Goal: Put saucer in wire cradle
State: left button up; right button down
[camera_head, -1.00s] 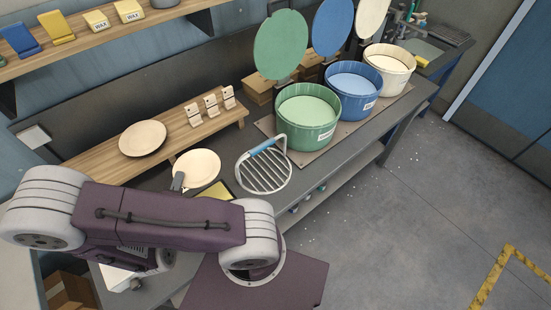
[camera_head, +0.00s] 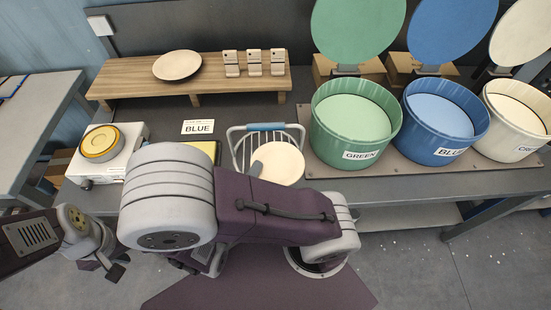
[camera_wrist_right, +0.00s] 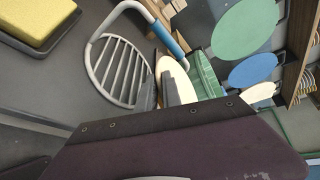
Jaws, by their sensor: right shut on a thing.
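The cream saucer (camera_head: 280,160) is held by my right gripper (camera_head: 256,168), whose fingers grip its edge. In the head view it overlaps the wire cradle (camera_head: 238,150), a grey wire rack with a blue handle (camera_head: 265,127). In the right wrist view the saucer (camera_wrist_right: 178,82) is tilted between the fingers (camera_wrist_right: 160,92), beside the cradle's bars (camera_wrist_right: 120,72) near the handle end. I cannot tell whether saucer and cradle touch. My left gripper (camera_head: 112,268) is low at the left, away from the bench; its jaw opening is unclear.
Green (camera_head: 322,145), blue (camera_head: 425,148) and cream (camera_head: 512,145) bins with raised lids stand right of the cradle. A BLUE card (camera_head: 198,127) and a scale (camera_head: 104,150) are left. Another plate (camera_head: 177,65) lies on the wooden shelf (camera_head: 130,88) behind. A yellow pad (camera_wrist_right: 38,20) lies nearby.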

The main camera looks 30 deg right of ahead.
jog(key=b, duration=0.2)
send_over(248, 165)
jog(key=f, duration=0.7)
jog(key=shift+s, duration=0.25)
jog(key=shift+w+d+f, duration=0.15)
jog(key=shift+w+d, duration=0.05)
jog(key=shift+w, duration=0.05)
notch_tip(248, 165, down, 4)
jog(key=shift+r, duration=0.15)
jog(key=shift+a, duration=0.1)
pick_arm(q)
notch_tip(248, 165, down, 3)
jog(key=shift+w+a+r, duration=0.1)
pick_arm(e)
jog(key=shift+f, duration=0.2)
jog(key=c, duration=1.8)
grip_release()
